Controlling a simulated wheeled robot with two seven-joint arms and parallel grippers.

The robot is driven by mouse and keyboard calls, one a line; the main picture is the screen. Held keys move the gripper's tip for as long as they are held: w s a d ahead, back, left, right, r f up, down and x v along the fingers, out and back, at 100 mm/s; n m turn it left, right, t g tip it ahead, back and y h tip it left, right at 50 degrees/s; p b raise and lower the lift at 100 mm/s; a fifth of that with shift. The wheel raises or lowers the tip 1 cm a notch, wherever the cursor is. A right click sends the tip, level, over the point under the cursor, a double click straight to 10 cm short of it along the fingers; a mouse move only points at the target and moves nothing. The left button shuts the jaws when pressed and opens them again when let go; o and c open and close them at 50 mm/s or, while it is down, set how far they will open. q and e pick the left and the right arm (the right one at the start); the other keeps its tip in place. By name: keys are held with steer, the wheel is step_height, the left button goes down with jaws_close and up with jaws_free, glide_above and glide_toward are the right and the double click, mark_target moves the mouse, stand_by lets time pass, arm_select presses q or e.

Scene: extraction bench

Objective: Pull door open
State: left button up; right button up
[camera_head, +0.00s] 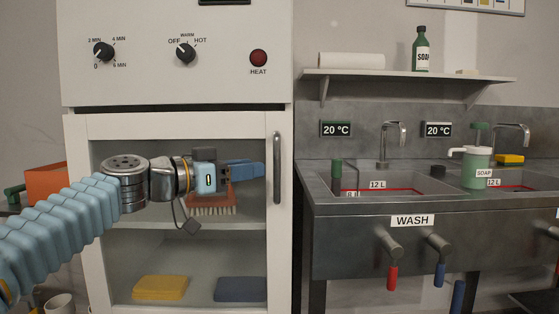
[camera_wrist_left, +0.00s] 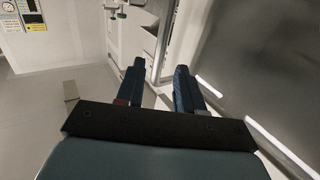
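The door (camera_head: 188,125) is a white frame around a see-through panel on the front of the white cabinet. It looks shut. Its dark upright bar handle (camera_head: 277,180) is on the door's right side. My left gripper (camera_head: 258,170) is in front of the door, its blue fingers pointing right toward the handle. The fingertips end a little left of the handle in the head view, and I see no contact. In the left wrist view the two fingers (camera_wrist_left: 160,70) are apart, with nothing held between them. My right gripper is in neither view.
Behind the door are a brown brush (camera_head: 212,209), a yellow cloth (camera_head: 160,288) and a blue cloth (camera_head: 240,289). A control panel (camera_head: 140,75) sits above. The steel wash sink (camera_head: 345,240) stands close on the right, with a soap dispenser (camera_head: 477,170).

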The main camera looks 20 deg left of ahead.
mark_target(274, 165)
arm_select(q)
steer(key=p+x, duration=0.1)
steer(key=x, duration=0.6)
steer(key=shift+w+d+p, duration=0.15)
steer(key=shift+w+p, duration=0.05)
steer(key=shift+p, duration=0.15)
jaws_close()
